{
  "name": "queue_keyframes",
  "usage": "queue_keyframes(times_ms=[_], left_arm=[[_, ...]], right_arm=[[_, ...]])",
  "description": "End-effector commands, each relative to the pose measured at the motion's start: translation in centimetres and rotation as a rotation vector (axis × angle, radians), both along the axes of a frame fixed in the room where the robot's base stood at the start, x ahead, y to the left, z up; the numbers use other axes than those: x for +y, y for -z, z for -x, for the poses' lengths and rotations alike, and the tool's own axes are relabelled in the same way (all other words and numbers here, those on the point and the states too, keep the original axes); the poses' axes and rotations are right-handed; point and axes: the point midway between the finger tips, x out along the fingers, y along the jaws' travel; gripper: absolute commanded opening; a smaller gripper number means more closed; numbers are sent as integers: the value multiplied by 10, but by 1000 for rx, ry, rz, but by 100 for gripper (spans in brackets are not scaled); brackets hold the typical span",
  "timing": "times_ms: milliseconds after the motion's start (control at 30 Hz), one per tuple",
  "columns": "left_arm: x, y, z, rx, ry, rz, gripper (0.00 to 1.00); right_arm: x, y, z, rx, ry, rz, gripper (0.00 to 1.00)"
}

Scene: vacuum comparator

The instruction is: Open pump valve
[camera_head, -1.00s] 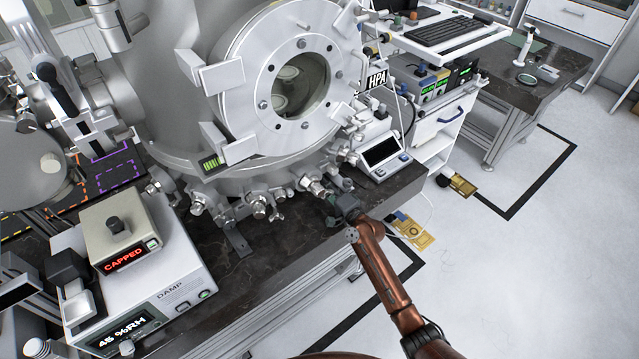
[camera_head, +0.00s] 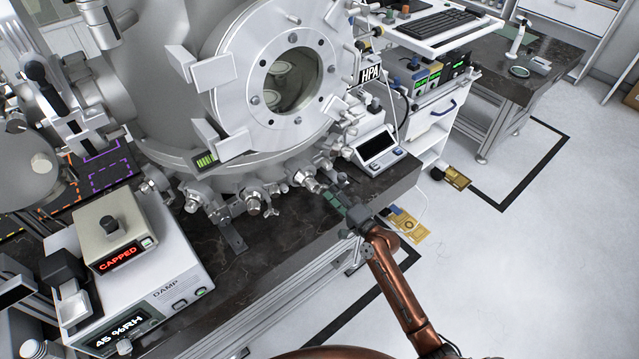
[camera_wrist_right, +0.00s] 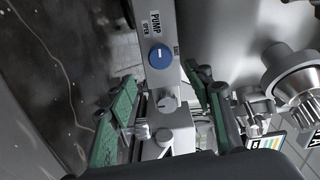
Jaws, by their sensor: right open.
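In the right wrist view a blue round knob (camera_wrist_right: 160,57) with a pale mark sits on a grey bar (camera_wrist_right: 150,20) beside a white label reading PUMP and OPEN. A smaller grey knob (camera_wrist_right: 167,104) is on the same bar, nearer to me. My right gripper (camera_wrist_right: 160,80) is open, with one green-padded finger on each side of the bar. The blue knob shows beyond the fingertips, and nothing is visibly gripped. In the head view my right gripper (camera_head: 334,193) is by the metal fittings (camera_head: 307,179) at the chamber's lower edge. The blue knob cannot be made out there. My left gripper is not in view.
The steel chamber (camera_head: 130,60) with its round window stands on a dark bench (camera_head: 270,240). A white display unit (camera_head: 375,145) is just beyond my right gripper. A box reading CAPPED (camera_head: 112,235) sits on the DAMP unit (camera_head: 165,290) at left. A ribbed metal fitting (camera_wrist_right: 290,80) is at right.

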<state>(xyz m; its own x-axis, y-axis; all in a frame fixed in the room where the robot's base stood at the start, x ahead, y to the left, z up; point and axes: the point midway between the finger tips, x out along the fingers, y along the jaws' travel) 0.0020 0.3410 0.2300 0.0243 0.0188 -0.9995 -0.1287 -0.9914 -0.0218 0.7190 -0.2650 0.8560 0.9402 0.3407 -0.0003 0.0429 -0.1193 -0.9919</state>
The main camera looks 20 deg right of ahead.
Motion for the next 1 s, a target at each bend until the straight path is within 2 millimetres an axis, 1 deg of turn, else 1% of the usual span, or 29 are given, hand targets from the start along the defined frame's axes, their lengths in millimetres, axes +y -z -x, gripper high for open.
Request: queue_keyframes(times_ms=[33, 100, 200, 300, 867, 1000], left_arm=[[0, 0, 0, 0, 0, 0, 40], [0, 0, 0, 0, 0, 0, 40], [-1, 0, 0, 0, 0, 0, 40], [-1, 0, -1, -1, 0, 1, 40], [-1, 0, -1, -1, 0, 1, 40], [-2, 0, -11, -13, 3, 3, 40]], right_arm=[[-4, 1, 9, 2, 0, 2, 47], [-7, 0, 19, 2, 0, 2, 47], [-11, 0, 29, 1, 0, 0, 47], [-13, 0, 35, 1, 0, -1, 47], [-13, 0, 36, 0, 0, 0, 47], [-16, 0, 37, 1, 4, -1, 47]])
